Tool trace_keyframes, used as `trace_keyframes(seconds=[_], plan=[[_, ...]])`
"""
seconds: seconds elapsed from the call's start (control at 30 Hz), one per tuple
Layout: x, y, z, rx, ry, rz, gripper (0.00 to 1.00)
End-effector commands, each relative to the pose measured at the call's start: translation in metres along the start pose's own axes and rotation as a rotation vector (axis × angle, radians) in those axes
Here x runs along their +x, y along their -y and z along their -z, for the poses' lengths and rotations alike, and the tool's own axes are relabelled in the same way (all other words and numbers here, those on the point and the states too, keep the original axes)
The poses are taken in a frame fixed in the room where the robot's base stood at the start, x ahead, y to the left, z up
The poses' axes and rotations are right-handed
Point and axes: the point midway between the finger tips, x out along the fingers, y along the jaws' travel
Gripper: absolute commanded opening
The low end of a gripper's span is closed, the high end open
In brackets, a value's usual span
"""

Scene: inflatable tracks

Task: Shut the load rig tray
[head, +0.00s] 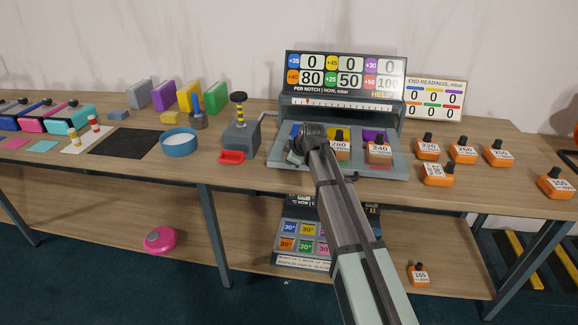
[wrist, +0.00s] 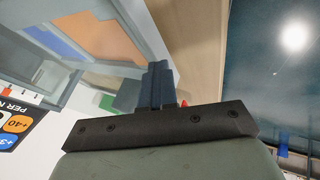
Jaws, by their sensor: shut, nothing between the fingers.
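The load rig (head: 340,103) stands at the back of the bench, with a reading board on top. Its grey tray (head: 393,168) sticks out at the front, and it also shows in the wrist view (wrist: 150,38). Orange weights marked 280 (head: 340,150) and 240 (head: 379,153) stand on the tray, which has coloured patches. My gripper (head: 294,155) is over the left part of the tray in the head view, partly hidden by my wrist. In the wrist view, my fingers (wrist: 158,80) are together and empty, close to the tray's edge; contact is unclear.
Several orange weights (head: 463,151) stand right of the tray. A lower shelf (head: 200,250) holds another panel (head: 303,240).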

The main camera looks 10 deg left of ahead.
Motion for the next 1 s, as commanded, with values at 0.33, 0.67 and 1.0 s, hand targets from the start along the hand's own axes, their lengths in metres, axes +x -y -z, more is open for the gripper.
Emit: trace_keyframes(seconds=[0.33, 0.67, 1.0], plan=[[0.050, -0.092, 0.001, 0.002, 0.001, -0.001, 0.00], [0.092, -0.173, 0.001, 0.001, 0.001, -0.002, 0.00], [0.126, -0.237, 0.000, 0.001, 0.001, -0.002, 0.00]])
